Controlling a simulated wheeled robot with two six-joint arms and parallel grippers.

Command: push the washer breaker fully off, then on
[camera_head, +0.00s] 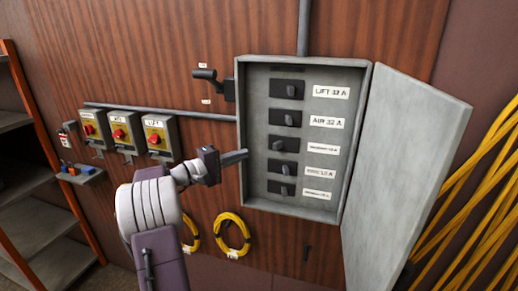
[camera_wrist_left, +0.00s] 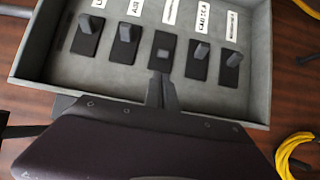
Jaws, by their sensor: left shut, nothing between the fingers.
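The grey breaker box (camera_head: 304,61) on the wood wall has its door open and holds a column of several black breakers. The top labels read LIFT 32 A and AIR 32 A; the lower ones are too small to read surely. The third breaker down (camera_head: 283,145), probably the washer one, shows in the left wrist view (camera_wrist_left: 162,51) straight ahead of the fingertips. Its lever faces the camera more squarely than its neighbours'. My left gripper (camera_head: 245,156) is shut and empty, at the box's left edge; its tips (camera_wrist_left: 162,82) appear short of that breaker. My right gripper is out of view.
The open door (camera_head: 404,150) stands out on the right of the box. A lever handle (camera_head: 207,75) is on the wall at upper left. Switch boxes with red knobs (camera_head: 119,133) are further left. Yellow hose coils (camera_head: 232,234) hang below.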

